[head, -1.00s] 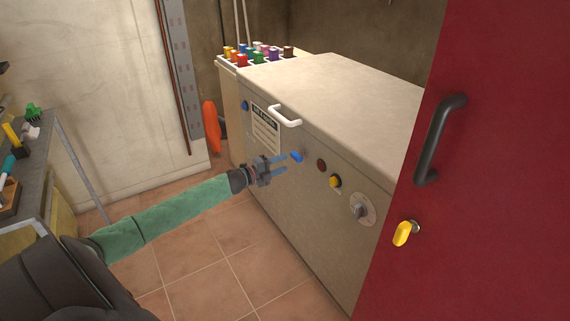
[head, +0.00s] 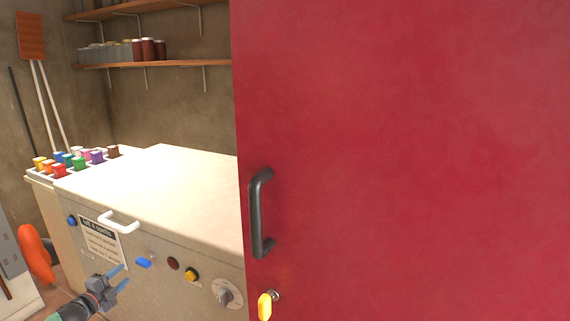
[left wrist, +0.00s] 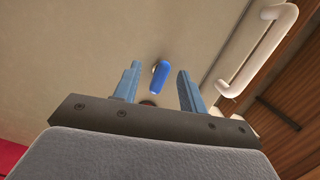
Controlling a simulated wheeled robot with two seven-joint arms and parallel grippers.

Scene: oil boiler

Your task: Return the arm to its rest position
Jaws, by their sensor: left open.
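My left gripper (head: 118,280) is at the lower left of the head view, in front of the boiler's front panel (head: 170,290). Its two blue fingers are apart and nothing is between them. A blue switch (head: 144,262) on the panel is just to the right of the fingertips in the head view. In the left wrist view the blue switch (left wrist: 160,77) shows beyond the gap between the open fingers (left wrist: 155,85), apart from both. My right gripper is not in view.
A red door (head: 400,150) with a dark handle (head: 260,213) and a yellow key (head: 265,305) fills the right side. The boiler has a white handle (head: 120,222), a yellow button (head: 191,275) and a dial (head: 227,293). Colored items (head: 75,160) stand behind at left.

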